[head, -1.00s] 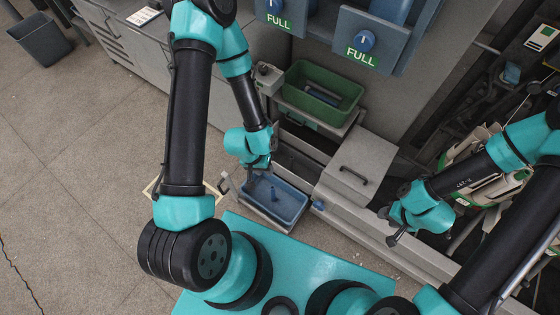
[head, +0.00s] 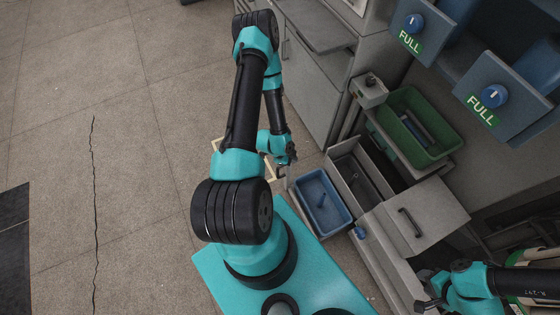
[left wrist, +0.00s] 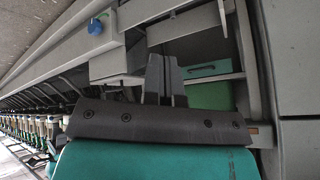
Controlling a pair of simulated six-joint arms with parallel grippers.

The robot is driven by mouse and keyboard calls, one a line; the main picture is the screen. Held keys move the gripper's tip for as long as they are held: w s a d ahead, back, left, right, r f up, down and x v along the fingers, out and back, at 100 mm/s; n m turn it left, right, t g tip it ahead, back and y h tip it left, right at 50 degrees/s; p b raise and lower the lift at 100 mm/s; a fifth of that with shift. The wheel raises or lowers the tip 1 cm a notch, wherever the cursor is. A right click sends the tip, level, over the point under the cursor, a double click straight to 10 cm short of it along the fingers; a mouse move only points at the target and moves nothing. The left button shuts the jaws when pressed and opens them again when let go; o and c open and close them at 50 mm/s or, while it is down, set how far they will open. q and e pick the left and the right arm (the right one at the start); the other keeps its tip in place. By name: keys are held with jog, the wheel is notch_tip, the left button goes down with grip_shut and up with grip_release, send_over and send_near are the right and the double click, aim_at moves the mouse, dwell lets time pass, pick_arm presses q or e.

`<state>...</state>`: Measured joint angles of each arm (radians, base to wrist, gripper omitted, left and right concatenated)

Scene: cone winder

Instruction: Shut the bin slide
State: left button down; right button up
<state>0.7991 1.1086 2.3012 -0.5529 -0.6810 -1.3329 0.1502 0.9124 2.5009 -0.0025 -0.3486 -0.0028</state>
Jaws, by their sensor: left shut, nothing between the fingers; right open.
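The blue bin (head: 340,219) sits on the bin slide (head: 293,194), which stands out from the low grey machine. A small dark blue item (head: 321,199) is in the bin. My left gripper (head: 290,158) is shut and empty, just above and left of the bin's far corner; I cannot tell whether it touches the slide. In the left wrist view its fingers (left wrist: 164,78) are together in front of grey framing. My right gripper (head: 424,288) is open and empty at the lower right, near the machine's grey housing, well away from the bin.
An open grey recess (head: 352,172) lies right of the bin. A green bin (head: 393,100) stands on a shelf behind it. A grey lid with a handle (head: 411,222) is to the right. Blue panels marked FULL (head: 481,109) hang above. Floor is clear at left.

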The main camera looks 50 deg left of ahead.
pick_arm(q)
jog(key=s+a+f+m+t+y, duration=0.1)
jog(key=s+a+f+m+t, duration=0.2)
jog(key=s+a+f+m, duration=0.5)
jog(key=s+a+m, duration=0.1)
jog(key=s+a, duration=0.1)
jog(key=s, duration=0.1)
jog(key=shift+s+a+t+y, duration=0.15)
jog(key=shift+a+t+y, duration=0.25)
jog(key=w+r+x, duration=0.2)
jog(key=x, duration=1.1)
jog(key=shift+d, duration=0.25)
jog(key=shift+r, duration=0.1)
